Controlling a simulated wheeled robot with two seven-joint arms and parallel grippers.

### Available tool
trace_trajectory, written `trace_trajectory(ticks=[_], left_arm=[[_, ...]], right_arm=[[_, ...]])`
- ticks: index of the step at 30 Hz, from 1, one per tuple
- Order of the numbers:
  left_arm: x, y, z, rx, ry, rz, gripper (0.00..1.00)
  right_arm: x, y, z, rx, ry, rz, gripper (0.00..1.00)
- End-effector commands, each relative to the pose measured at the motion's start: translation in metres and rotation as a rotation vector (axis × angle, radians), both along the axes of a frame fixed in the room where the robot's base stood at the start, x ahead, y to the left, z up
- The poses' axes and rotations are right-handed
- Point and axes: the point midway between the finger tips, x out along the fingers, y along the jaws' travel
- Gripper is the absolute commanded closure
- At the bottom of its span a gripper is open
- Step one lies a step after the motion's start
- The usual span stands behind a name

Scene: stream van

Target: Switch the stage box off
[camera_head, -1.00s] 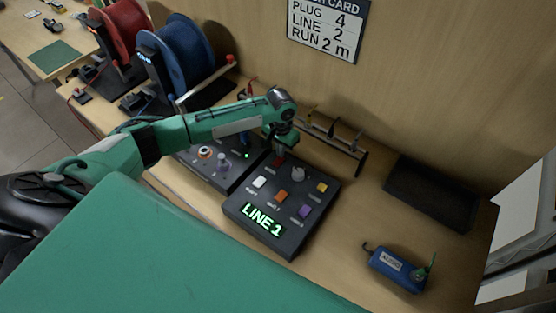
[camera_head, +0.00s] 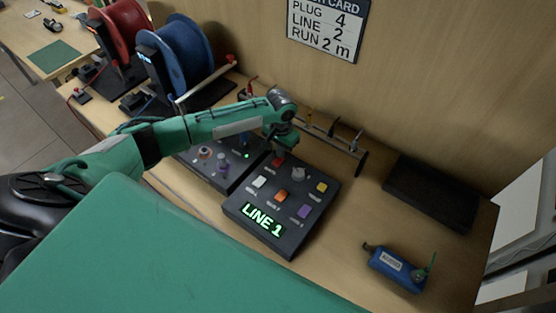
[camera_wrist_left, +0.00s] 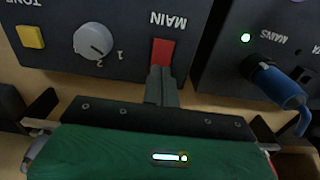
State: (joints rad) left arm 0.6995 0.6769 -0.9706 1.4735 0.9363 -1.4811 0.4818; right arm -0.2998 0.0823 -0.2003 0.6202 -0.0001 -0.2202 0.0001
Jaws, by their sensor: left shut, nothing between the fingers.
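A dark panel box (camera_head: 234,205) on the bench has a lit green LINE 1 display (camera_head: 263,220). It carries a red MAIN switch (camera_wrist_left: 163,52), a grey knob (camera_wrist_left: 93,41), a yellow button (camera_wrist_left: 30,37), and white, orange and purple buttons. No label reading "stage box" is legible. My left gripper (camera_wrist_left: 160,74) is shut and empty, with its fingertips at the lower edge of the red switch in the wrist view; whether they touch it I cannot tell. In the head view the gripper (camera_head: 281,150) is just behind the switch. My right gripper is not in view.
A second dark box (camera_head: 219,176) stands close on the left, with a green light and a blue plug (camera_wrist_left: 276,86). A rack (camera_head: 332,143) stands behind. A blue AUDIO device (camera_head: 397,268) and dark tray (camera_head: 430,193) lie right. Cable reels (camera_head: 180,58) stand back left.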

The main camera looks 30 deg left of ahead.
Motion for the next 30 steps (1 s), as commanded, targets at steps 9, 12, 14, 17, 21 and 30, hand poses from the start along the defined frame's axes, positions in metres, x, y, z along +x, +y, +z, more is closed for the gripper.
trace_trajectory(ticks=[9,12,14,17,21,30], left_arm=[[0.0,0.0,-0.005,0.0,0.0,0.0,1.0],[0.0,0.0,-0.007,0.0,0.0,0.0,1.0],[0.0,0.0,-0.008,0.0,0.0,0.0,1.0],[0.0,0.0,-0.009,0.0,0.0,0.0,1.0],[0.0,0.0,-0.012,0.0,0.0,0.0,1.0],[0.0,0.0,-0.014,0.0,0.0,0.0,1.0]], right_arm=[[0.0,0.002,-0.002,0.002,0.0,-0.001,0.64],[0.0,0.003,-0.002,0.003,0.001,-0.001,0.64],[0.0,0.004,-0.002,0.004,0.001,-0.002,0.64],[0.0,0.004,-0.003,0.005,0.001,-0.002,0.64],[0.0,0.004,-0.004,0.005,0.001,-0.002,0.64],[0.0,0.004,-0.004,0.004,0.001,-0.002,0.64]])
